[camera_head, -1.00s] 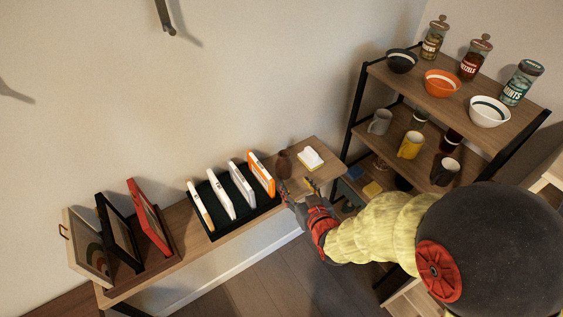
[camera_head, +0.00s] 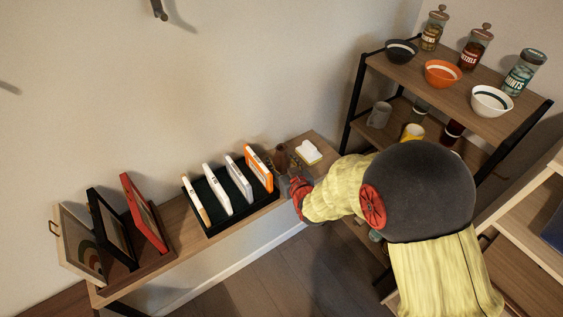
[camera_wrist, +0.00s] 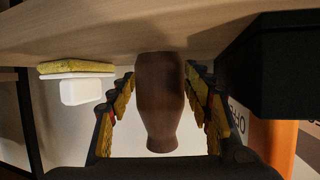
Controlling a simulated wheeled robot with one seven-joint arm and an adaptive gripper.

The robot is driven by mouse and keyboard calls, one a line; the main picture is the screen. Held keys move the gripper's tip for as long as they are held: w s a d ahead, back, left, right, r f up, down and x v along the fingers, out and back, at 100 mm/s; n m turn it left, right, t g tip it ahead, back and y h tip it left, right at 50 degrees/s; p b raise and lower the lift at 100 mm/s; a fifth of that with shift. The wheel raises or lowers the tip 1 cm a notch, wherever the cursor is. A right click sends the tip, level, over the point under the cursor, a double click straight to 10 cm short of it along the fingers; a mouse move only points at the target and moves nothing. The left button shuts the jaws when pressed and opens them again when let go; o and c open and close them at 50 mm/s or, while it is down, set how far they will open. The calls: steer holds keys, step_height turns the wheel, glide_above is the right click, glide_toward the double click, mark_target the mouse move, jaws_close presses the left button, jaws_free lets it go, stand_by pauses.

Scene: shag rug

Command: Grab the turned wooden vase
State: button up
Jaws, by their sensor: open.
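The turned wooden vase (camera_head: 281,154) is small, dark brown and stands on the narrow wooden shelf (camera_head: 172,222), near its right end. In the wrist view, which appears upside down, the vase (camera_wrist: 160,100) fills the middle, base toward the shelf surface. My gripper (camera_wrist: 160,82) is open, with one yellow-padded finger on each side of the vase. A gap shows between the vase and the left finger; the right finger is closer, and I cannot tell if it touches. In the head view my gripper (camera_head: 289,177) partly hides the vase's lower part.
A black bin (camera_head: 212,228) with several upright white and orange cases stands close to the left of the vase. Picture frames (camera_head: 112,232) stand far left. A rack (camera_head: 432,95) with bowls and jars stands at right.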

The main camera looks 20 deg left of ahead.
steer(key=shift+w+a, duration=0.15)
steer(key=shift+w, duration=0.05)
steer(key=shift+c, duration=0.9)
steer(key=c, duration=0.9)
